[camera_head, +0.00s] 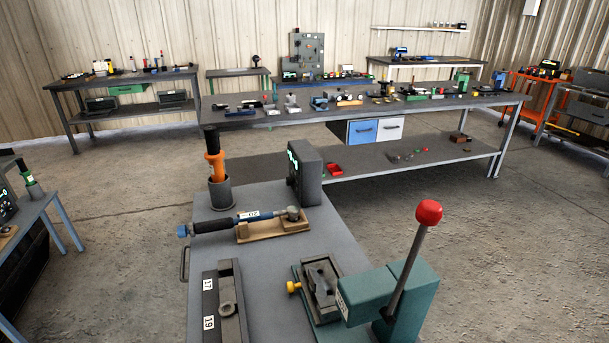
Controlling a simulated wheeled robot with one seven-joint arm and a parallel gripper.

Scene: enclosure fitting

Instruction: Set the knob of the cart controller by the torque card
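A dark grey box with a lit green display, which looks like the cart controller (310,178), stands at the far right corner of the grey cart top (262,274). Its display side is turned to the left and shows only at a steep angle. I cannot make out a knob on it. No torque card can be made out for sure. A small white label (248,215) with dark print sits by the blue and black torque tool (230,223), which lies on a wooden cradle. My gripper is not in view.
An orange-handled tool (215,160) stands in a dark cup left of the controller. Nearer are a grey block (231,308) by labels 17 and 19, a vise (320,284), and a green press (400,295) with a red-balled lever. A long workbench (290,119) stands behind.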

